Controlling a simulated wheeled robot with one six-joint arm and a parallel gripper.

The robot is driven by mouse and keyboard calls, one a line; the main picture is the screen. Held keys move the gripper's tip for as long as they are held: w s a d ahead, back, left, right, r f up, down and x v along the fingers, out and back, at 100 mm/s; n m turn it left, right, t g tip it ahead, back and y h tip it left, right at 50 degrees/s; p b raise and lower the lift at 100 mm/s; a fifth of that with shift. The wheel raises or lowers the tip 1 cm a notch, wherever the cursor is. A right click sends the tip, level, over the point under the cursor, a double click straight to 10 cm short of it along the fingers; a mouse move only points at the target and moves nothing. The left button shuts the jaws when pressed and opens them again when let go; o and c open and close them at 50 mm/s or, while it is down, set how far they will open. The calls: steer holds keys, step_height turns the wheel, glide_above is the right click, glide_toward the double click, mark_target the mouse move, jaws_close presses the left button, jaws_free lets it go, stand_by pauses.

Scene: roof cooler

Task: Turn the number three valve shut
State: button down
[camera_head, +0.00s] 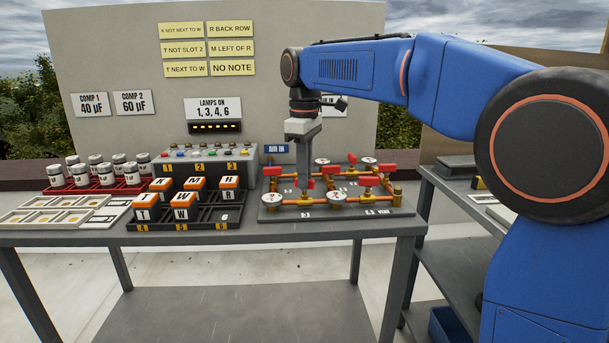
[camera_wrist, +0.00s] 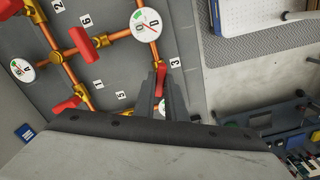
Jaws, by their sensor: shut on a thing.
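The valve board (camera_head: 400,209) is a grey plate with orange pipes, brass fittings, white round gauges and several red valve handles. My gripper is shut on this handle. Its exact angle to the pipe cannot be told. Another red handle (camera_wrist: 86,46) lies by the label 6.
Gauges (camera_wrist: 146,25) and neighbouring handles (camera_head: 365,180) stand close around my gripper. Left of the board are a black rack (camera_head: 183,224) of lettered blocks and a switch box (camera_head: 215,160). A wall panel (camera_head: 130,50) rises behind. A side table (camera_head: 455,185) stands right.

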steer(key=m, duration=1.2)
steer(key=shift+m, duration=0.3)
stand_by(0.4)
steer(key=c, duration=1.8)
jaws_free()
step_height(320, 180, up, 17)
steer(key=shift+r, duration=0.2)
